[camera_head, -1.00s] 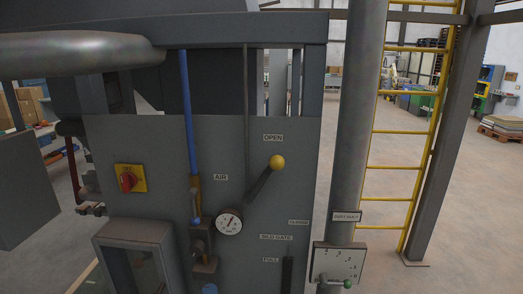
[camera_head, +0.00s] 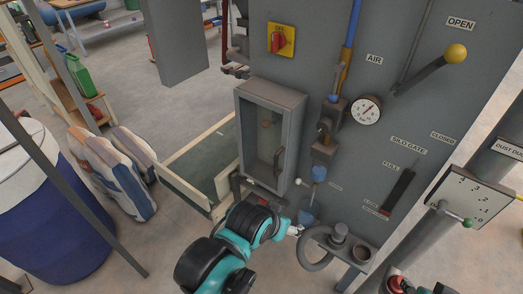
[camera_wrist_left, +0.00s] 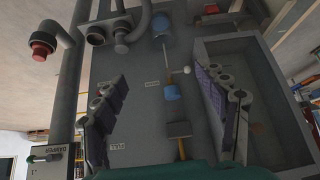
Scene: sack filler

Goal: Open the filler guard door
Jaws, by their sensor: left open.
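The filler guard door (camera_head: 262,138) is a grey-framed box front with a clear window, left of the gauge in the head view. It looks shut, with an upright handle (camera_head: 278,162) near its right edge. My left gripper (camera_head: 268,204) is just below the box, its teal and black arm rising from the bottom. In the left wrist view the gripper (camera_wrist_left: 167,102) is open and empty, its two dark padded fingers wide apart. The right finger overlaps the edge of the grey box (camera_wrist_left: 275,100) there; I cannot tell whether they touch.
A white ball knob (camera_head: 298,182) and a blue part (camera_head: 319,173) are right of the door. A hose spout (camera_head: 318,248) is right of my gripper. A pale-edged frame (camera_head: 185,186), sacks (camera_head: 112,170) and a blue drum (camera_head: 50,215) are at left.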

